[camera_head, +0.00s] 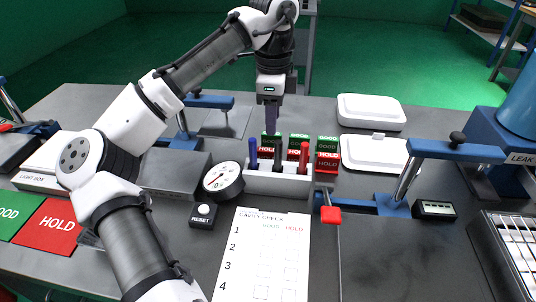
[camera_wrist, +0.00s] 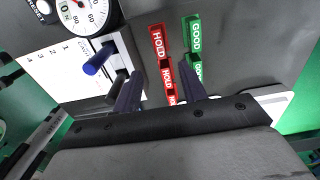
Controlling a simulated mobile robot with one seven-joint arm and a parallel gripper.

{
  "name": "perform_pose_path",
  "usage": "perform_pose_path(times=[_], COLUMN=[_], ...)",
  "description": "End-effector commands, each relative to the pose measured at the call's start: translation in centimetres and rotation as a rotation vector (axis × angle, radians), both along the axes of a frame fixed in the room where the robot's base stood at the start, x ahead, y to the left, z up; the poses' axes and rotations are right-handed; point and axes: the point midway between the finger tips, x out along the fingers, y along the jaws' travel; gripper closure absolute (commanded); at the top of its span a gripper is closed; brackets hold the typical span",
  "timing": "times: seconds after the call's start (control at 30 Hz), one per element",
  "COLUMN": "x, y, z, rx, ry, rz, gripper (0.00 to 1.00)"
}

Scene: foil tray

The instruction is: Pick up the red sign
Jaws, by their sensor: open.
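Three small red HOLD signs stand in a row behind the pen holder in the head view: a left one (camera_head: 266,150), a middle one (camera_head: 297,155) and a right one (camera_head: 327,160). In the wrist view one red HOLD sign (camera_wrist: 158,42) lies ahead of the fingertips, and another (camera_wrist: 167,78) shows between the fingers. My gripper (camera_head: 270,130) points down over the left end of the row, open and empty, and partly hides the signs there. Its two fingers also show in the wrist view (camera_wrist: 158,80). I cannot tell its exact height above the signs.
Green GOOD signs (camera_head: 328,142) stand right behind the red ones. A white holder (camera_head: 280,184) with blue, black and red pens is just in front. A gauge (camera_head: 222,181) is to the left, and a blue clamp (camera_head: 455,151) and white containers (camera_head: 372,111) are to the right.

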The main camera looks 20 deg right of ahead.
Motion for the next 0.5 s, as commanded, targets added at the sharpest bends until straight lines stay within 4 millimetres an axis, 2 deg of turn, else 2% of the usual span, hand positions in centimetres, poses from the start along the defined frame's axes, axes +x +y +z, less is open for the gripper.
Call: perform_pose_path(times=[0.03,0.1,0.2,0.5], x=[0.0,0.0,0.0,0.1], y=[0.0,0.0,0.1,0.3], z=[-1.3,-2.6,-3.9,-6.4], rx=[0.0,0.0,0.001,0.002], ry=[0.002,0.002,0.0,-0.001], rz=[0.0,0.0,0.003,0.003], gripper=[0.58,0.58,0.58,0.58])
